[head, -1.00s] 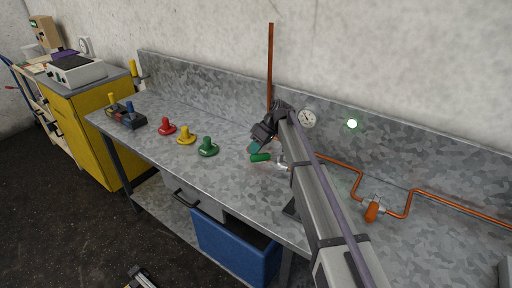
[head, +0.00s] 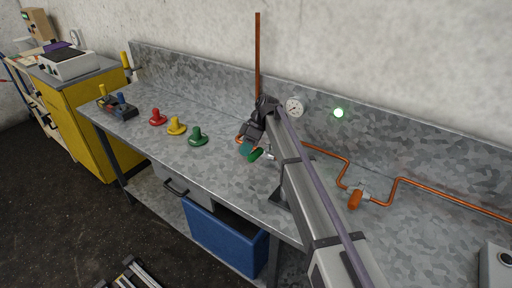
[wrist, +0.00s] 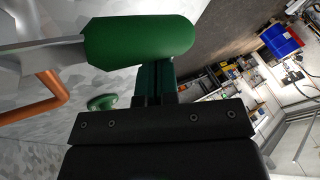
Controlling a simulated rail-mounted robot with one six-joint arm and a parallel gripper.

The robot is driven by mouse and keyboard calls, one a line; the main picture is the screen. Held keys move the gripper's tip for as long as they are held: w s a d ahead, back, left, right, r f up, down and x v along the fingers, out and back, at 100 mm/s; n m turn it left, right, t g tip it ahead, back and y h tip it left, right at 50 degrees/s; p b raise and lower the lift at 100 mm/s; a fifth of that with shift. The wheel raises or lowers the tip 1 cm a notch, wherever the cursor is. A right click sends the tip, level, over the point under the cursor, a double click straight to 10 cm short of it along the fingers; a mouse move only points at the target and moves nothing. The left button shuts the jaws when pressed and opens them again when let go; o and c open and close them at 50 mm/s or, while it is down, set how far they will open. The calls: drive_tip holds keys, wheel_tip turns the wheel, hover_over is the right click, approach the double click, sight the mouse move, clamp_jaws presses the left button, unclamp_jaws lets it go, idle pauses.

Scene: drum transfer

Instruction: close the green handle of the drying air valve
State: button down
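The green valve handle (head: 255,155) sits on the copper pipework at the back of the metal bench, left of my forearm in the head view. In the wrist view the handle (wrist: 140,40) spans the upper middle, with its grey metal stem (wrist: 40,52) running left. My gripper (head: 246,148) is at the handle, on its wall side and left. Its teal fingers (wrist: 154,78) are close together, with the tips at the handle's side. The handle is not between them. They appear to touch it, but the tips are partly hidden behind it.
A pressure gauge (head: 294,107) and a lit green lamp (head: 339,113) are on the backsplash. An orange-handled valve (head: 355,200) is right of my arm. Red (head: 157,117), yellow (head: 176,126) and green (head: 197,137) knobs stand left. A grey button box (head: 497,268) is at lower right.

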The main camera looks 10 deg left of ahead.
drive_tip(key=shift+d, duration=0.1)
idle(0.5)
drive_tip(key=w+a+r+p, duration=0.2)
drive_tip(key=w+r+p, duration=0.3)
drive_tip(key=r+p, duration=0.3)
drive_tip(key=shift+a+r, duration=0.15)
drive_tip(key=shift+a, duration=0.15)
drive_tip(key=shift+s+d, duration=0.1)
drive_tip(key=s+d+f+m+t+h, duration=0.1)
drive_tip(key=s+d+m+t+h, duration=0.1)
drive_tip(key=s+d+m, duration=0.7)
drive_tip(key=s+d+f+m+t+h, duration=0.2)
drive_tip(key=s+d+m, duration=0.7)
drive_tip(key=s+d, duration=1.1)
drive_tip(key=d+t, duration=0.1)
drive_tip(key=d, duration=0.7)
drive_tip(key=shift+s+m, duration=0.25)
drive_tip(key=shift+m, duration=0.15)
